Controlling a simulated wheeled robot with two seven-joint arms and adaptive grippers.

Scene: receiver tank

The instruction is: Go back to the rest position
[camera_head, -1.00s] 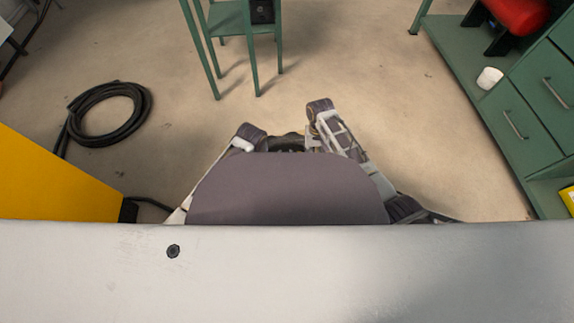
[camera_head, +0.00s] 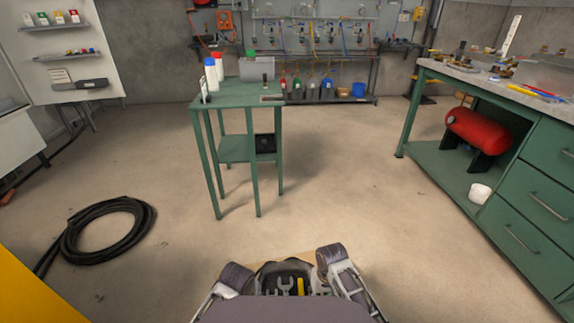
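Neither of my grippers shows in the head view. Only parts of my own body are visible at the bottom edge. A red receiver tank (camera_head: 479,131) lies on its side on black feet on the lower shelf of the green workbench (camera_head: 428,166) at the right.
A green stand (camera_head: 237,92) with bottles is ahead. A black hose coil (camera_head: 72,248) lies on the floor at left, near a yellow panel (camera_head: 30,298). A white roll-like object (camera_head: 479,193) sits on the bench's shelf. Floor between stand and bench is clear.

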